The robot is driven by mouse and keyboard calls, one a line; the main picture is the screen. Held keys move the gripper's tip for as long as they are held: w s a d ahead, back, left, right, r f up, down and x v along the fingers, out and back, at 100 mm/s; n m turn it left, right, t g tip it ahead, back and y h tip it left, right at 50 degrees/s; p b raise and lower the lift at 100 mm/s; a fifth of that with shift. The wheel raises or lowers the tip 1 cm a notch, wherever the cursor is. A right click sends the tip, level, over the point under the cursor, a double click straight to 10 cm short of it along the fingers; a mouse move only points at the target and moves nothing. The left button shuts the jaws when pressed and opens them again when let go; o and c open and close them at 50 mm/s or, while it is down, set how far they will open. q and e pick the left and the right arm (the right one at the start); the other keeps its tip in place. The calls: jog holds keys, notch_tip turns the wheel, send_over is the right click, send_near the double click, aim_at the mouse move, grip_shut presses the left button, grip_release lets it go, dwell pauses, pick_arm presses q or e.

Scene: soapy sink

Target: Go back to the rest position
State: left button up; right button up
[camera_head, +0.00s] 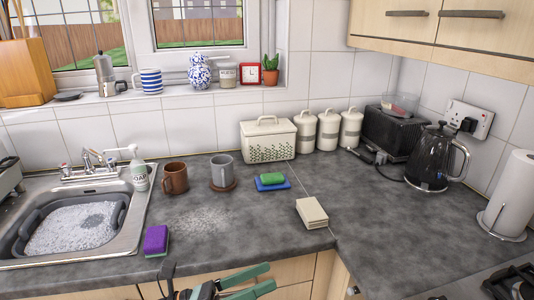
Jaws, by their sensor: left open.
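My left gripper (268,277) is at the bottom of the head view, in front of the counter's front edge and the wooden cabinet fronts. Its two green fingers point right and are spread apart, with nothing between them. The purple sponge (156,240) lies on the counter up and to the left of it. I cannot make out my right gripper in this view.
The grey counter (400,245) is largely clear at front right. A sink (130,222) with a soapy basin is at left. Two mugs, a green sponge (272,179) on a blue one, a beige stack (311,213), a kettle (430,157) and a paper roll (510,195) stand around.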

pick_arm(q)
jog(key=a+f+n+t+y, duration=0.5)
jog(key=f+n+y, duration=0.15)
jog(key=n, duration=0.75)
jog(key=a+f+n+t+y, duration=0.55)
jog(key=f+n, duration=0.25)
jog(key=n, duration=0.6)
jog(key=s+a+f+n+g+y, duration=0.4)
jog(key=s+f+n+g, duration=0.3)
jog(key=s+f+n, duration=0.6)
notch_tip(320, 180, down, 2)
jog(key=shift+s+a+f+y, duration=0.2)
jog(key=shift+f+y, duration=0.05)
jog(key=shift+y, duration=0.55)
